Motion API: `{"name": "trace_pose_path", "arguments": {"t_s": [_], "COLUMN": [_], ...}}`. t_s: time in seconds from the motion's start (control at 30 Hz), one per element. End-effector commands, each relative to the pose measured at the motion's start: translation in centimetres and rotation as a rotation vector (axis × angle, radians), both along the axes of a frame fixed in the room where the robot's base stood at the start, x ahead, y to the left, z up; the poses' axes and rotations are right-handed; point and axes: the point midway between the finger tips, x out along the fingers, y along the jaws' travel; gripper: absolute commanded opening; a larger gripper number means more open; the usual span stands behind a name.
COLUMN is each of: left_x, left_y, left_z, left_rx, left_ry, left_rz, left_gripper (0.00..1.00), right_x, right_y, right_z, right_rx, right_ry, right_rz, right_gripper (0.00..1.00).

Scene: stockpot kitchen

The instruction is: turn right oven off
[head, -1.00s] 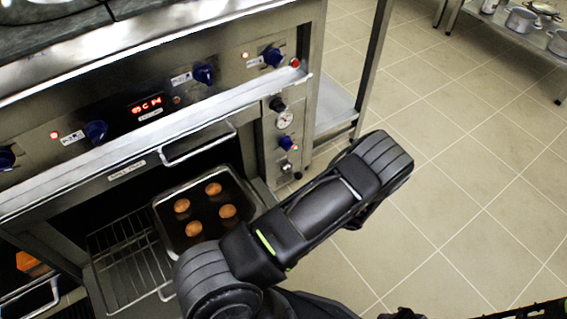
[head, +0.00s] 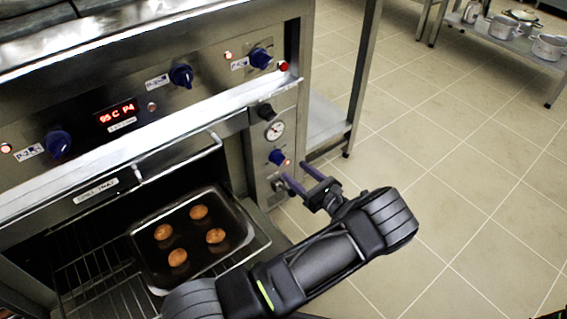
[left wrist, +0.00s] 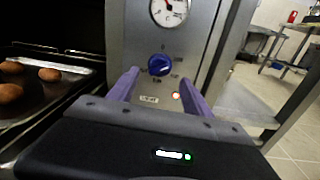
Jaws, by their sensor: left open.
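The right oven (head: 195,185) stands at the left of the head view, with its front facing me. A blue knob (head: 277,157) sits on its right side panel, below a round gauge, with a lit red lamp beside it. In the left wrist view the blue knob (left wrist: 159,65) shows just ahead of the fingers, and the red lamp (left wrist: 176,96) is lit below it. My left gripper (head: 304,180) is open, its purple fingers pointing at the panel just below and right of the knob. It appears apart from the knob. My right gripper is not in view.
A tray (head: 150,280) of several buns sits on a rack in the open oven. More blue knobs (head: 181,76) and a red display (head: 118,114) line the upper panel. A metal table leg (head: 364,80) stands right of the oven. The tiled floor (head: 460,190) is clear.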

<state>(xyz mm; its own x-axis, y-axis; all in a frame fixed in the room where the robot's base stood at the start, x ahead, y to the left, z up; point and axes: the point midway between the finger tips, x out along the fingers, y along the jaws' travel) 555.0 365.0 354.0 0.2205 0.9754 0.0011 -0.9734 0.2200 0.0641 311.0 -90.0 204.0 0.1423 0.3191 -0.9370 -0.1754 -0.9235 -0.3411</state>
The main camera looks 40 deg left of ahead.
Motion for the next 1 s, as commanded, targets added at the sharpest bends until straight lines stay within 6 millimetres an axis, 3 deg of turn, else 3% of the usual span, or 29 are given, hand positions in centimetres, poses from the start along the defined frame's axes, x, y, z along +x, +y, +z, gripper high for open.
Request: {"name": "trace_pose_path", "arguments": {"t_s": [0.4, 0.77, 1.0], "left_x": [1.2, 1.4, 1.4], "left_y": [5.8, 6.3, 6.3], "left_z": [-0.2, -0.1, -0.1], "left_rx": [0.000, -0.001, -0.001], "left_ry": [0.000, 0.001, 0.001], "left_rz": [0.002, 0.001, 0.001], "left_gripper": [0.58, 0.57, 0.38], "right_x": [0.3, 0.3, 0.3], "right_y": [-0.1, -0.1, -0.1], "right_z": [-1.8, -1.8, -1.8], "right_rx": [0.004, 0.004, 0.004], "right_ry": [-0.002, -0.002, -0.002], "right_rz": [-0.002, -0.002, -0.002], "right_gripper": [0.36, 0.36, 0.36]}}
